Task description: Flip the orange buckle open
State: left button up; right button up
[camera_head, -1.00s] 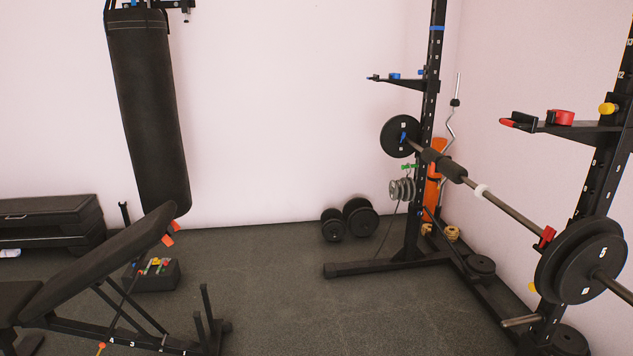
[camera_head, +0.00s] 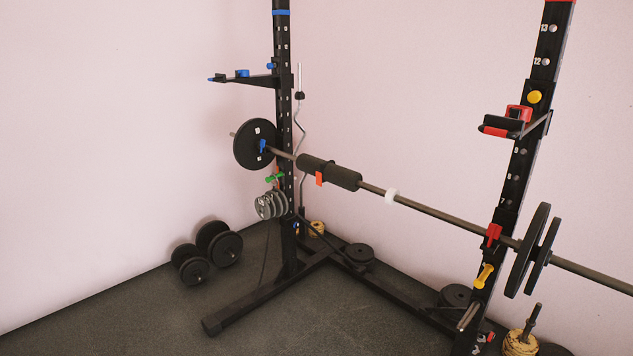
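A small orange piece (camera_head: 320,178), which looks like the buckle, shows on the black foam pad (camera_head: 345,177) around the barbell bar (camera_head: 440,217). It hangs at the front of the pad, with a dark strap above it. It is too small to tell whether it is open or closed. Neither of my grippers is in view.
The barbell rests across a black rack with a left upright (camera_head: 283,110) and a right upright (camera_head: 525,150). A white ring (camera_head: 391,196) sits on the bar. Dumbbells (camera_head: 220,243) lie on the floor at the left. The front-left floor (camera_head: 120,315) is clear.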

aim_at(318, 173)
jog(key=z, duration=0.5)
jog(key=i+j+z, duration=0.25)
jog(key=z, duration=0.15)
jog(key=i+j+z, duration=0.2)
jog(key=j+z, duration=0.2)
jog(key=i+j+z, duration=0.15)
jog(key=j+z, duration=0.25)
jog(key=i+j, duration=0.15)
jog(key=j, duration=0.45)
jog(key=i+j+z, duration=0.15)
jog(key=j, duration=1.1)
jog(key=i+j+z, duration=0.1)
jog(key=j, duration=0.55)
jog(key=i, duration=0.05)
